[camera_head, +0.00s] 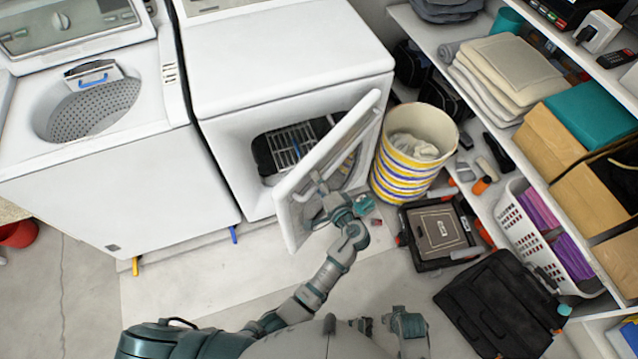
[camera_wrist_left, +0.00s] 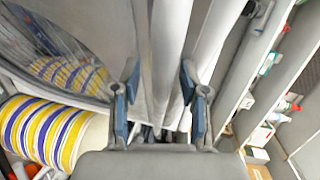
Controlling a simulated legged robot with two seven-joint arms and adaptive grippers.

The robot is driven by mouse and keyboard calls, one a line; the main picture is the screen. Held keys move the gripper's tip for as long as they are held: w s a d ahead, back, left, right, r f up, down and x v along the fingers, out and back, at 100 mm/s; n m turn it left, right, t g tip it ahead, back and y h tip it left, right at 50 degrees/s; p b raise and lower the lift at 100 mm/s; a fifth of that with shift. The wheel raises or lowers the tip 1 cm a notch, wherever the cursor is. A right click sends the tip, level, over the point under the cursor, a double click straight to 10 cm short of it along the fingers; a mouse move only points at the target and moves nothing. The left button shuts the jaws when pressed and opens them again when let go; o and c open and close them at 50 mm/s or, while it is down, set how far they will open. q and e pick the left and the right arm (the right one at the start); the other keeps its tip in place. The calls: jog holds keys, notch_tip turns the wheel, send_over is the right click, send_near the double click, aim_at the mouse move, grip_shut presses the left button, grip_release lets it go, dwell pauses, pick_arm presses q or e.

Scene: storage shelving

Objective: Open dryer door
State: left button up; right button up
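The white dryer (camera_head: 290,50) stands in the middle of the head view. Its door (camera_head: 290,215) stands open, swung out towards me, and the dark drum opening with a wire rack (camera_head: 290,145) shows behind it.
A striped basket (camera_head: 410,165) with cloth stands right of the door, near the door's swing. A black toolbox (camera_head: 438,230) and a black case (camera_head: 500,305) lie on the floor. Shelves fill the right side. A washer (camera_head: 90,150) stands left.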

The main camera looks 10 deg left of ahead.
pick_arm(q)
jog(key=shift+s+d, duration=0.15)
jog(key=shift+d, duration=0.15)
jog(key=v, duration=0.7)
jog(key=shift+a, duration=0.1)
